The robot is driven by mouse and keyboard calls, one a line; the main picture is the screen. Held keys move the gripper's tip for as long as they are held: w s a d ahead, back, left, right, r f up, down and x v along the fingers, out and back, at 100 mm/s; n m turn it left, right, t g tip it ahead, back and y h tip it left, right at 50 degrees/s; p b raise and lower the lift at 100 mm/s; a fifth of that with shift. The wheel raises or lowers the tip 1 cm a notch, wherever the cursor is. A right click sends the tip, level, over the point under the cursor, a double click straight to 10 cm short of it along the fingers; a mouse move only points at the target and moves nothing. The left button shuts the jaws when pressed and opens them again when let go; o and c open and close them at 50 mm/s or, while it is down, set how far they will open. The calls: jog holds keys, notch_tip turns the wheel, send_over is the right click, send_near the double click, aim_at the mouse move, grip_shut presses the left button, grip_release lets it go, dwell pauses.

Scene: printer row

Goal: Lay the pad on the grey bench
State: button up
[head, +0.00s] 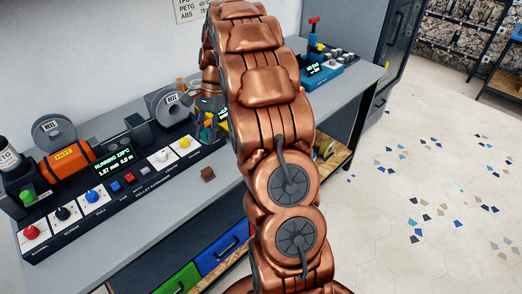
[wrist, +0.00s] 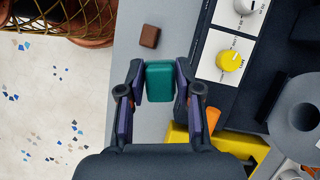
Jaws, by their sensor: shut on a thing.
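The teal block, which I take to be the pad (wrist: 160,84), is between the two fingers of my gripper (wrist: 159,76) in the wrist view. The fingers press on its left and right sides. In the head view, a teal patch (head: 206,134) shows beside my arm, which hides most of the gripper. The grey bench (head: 152,216) runs under the control panel, and its bare strip also shows in the wrist view (wrist: 126,50). The pad appears over the strip near the panel's edge. I cannot tell whether it touches the bench.
A small brown block (head: 208,174) lies on the bench near the panel (head: 110,190); the wrist view shows it (wrist: 150,36) just ahead of the pad. A yellow knob (wrist: 229,61) and a yellow part (wrist: 235,147) are at the right. Bare bench lies left of the brown block.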

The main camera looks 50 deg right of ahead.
jog(key=s+d+m+t+b, duration=0.1)
jog(key=s+d+m, duration=0.1)
jog(key=m, duration=0.1)
jog(key=s+d+f+m+t+b, duration=0.1)
jog(key=s+d+m+b, duration=0.1)
jog(key=m, duration=0.1)
jog(key=s+d+f+m+t+b, duration=0.1)
jog(key=s+d+m+b, duration=0.1)
jog(key=m, duration=0.1)
jog(key=shift+s+d+f+m+t+h, duration=0.25)
jog(key=shift+m+t+h, duration=0.15)
jog(key=s+d+f+m+t+h+b, duration=0.2)
jog(key=s+f+m+h+b, duration=0.2)
jog(key=s+m+b, duration=0.5)
jog(key=w+d+p, duration=0.1)
jog(key=w+d, duration=0.3)
jog(key=w+d+f+m+p, duration=0.1)
jog(key=w+d, duration=0.2)
jog(key=w, duration=0.1)
jog(key=w+d+m+p, duration=0.1)
jog(key=w+d, duration=0.3)
jog(key=w, duration=0.1)
jog(key=shift+d+f, duration=0.2)
jog(key=shift+d, duration=0.1)
jog(key=shift+f+p, duration=0.45)
jog(key=shift+f, duration=1.25)
jog(key=o, duration=1.1)
jog(key=shift+f, duration=0.15)
